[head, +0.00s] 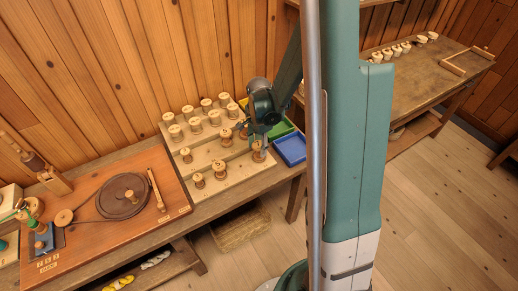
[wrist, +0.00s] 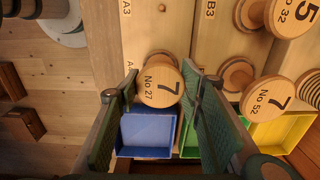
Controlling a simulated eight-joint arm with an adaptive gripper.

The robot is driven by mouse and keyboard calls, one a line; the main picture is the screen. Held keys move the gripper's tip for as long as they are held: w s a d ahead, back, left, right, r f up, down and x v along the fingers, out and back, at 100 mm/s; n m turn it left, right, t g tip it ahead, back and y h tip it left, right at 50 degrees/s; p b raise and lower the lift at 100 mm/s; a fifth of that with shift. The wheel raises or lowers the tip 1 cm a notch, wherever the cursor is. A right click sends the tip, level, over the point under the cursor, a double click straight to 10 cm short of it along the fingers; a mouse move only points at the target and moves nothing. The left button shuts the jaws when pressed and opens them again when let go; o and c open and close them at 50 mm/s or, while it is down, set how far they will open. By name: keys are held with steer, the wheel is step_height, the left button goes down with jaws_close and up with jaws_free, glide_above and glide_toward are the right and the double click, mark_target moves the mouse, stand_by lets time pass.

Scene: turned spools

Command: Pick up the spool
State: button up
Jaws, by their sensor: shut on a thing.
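A turned wooden spool marked 7 No 27 (wrist: 160,84) sits between the two fingers of my gripper (wrist: 159,76) in the wrist view. The fingers press on it from both sides. In the head view this spool (head: 259,152) shows under my gripper (head: 257,140), at the right end of the front row on the stepped wooden rack (head: 232,172). I cannot tell whether its base touches the rack.
Several other spools stand on the rack, including ones marked No 52 (wrist: 266,92) and No 32 (wrist: 290,16). A blue tray (head: 291,149) and a green tray (head: 279,129) lie right of the rack. A board with a dark wheel (head: 120,196) is at left.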

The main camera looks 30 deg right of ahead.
steer(key=shift+r, duration=0.1)
steer(key=shift+r+p, duration=0.5)
steer(key=shift+r, duration=4.3)
steer(key=shift+a, duration=0.1)
